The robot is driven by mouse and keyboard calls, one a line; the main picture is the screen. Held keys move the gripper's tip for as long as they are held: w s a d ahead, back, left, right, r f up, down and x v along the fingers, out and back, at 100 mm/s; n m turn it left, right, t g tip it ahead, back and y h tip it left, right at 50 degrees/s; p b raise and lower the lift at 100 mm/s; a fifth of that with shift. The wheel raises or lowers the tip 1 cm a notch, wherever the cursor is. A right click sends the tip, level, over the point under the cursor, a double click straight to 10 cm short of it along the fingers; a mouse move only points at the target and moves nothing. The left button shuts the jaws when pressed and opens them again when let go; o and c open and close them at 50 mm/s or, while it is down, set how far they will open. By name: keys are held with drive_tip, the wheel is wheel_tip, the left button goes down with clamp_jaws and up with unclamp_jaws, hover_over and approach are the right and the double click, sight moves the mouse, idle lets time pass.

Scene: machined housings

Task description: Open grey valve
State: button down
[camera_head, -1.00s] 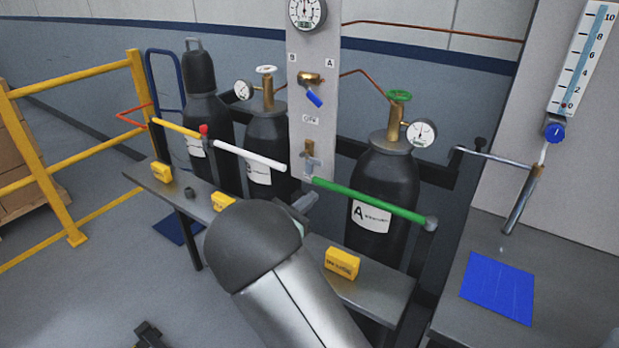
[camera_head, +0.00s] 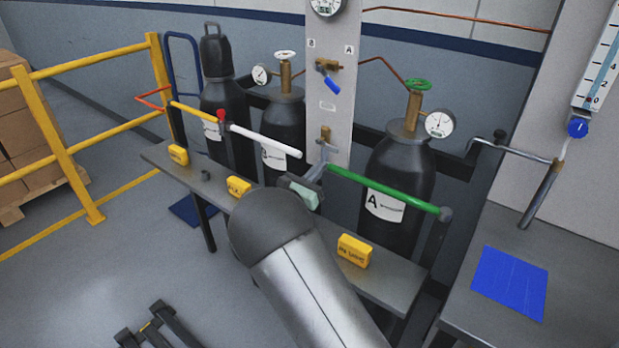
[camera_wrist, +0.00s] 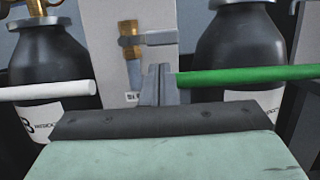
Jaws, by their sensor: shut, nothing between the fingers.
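The grey valve is a brass fitting with a flat grey lever, low on the pale panel. In the wrist view its lever (camera_wrist: 160,38) lies level, pointing right, crosswise to the upright brass body (camera_wrist: 131,45). The brass body also shows in the head view (camera_head: 325,134). My gripper (camera_wrist: 159,70) is shut and empty, its fingers pointing at the panel just below the lever. In the head view my gripper (camera_head: 319,168) is in front of the panel, below the valve. I cannot tell whether the fingertips touch anything.
A white bar (camera_head: 266,141) lies left of my gripper and a green bar (camera_head: 385,190) right of it, both close. Dark gas cylinders (camera_head: 405,150) stand behind. A narrow bench (camera_head: 215,186) with yellow blocks (camera_head: 354,251) runs below. A blue-handled valve (camera_head: 331,85) is above.

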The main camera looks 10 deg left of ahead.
sight(327, 146)
drive_tip(key=shift+x, duration=1.9)
drive_tip(key=shift+s+r+p, duration=0.1)
drive_tip(key=shift+r+p, duration=0.05)
drive_tip(key=shift+p, duration=0.3)
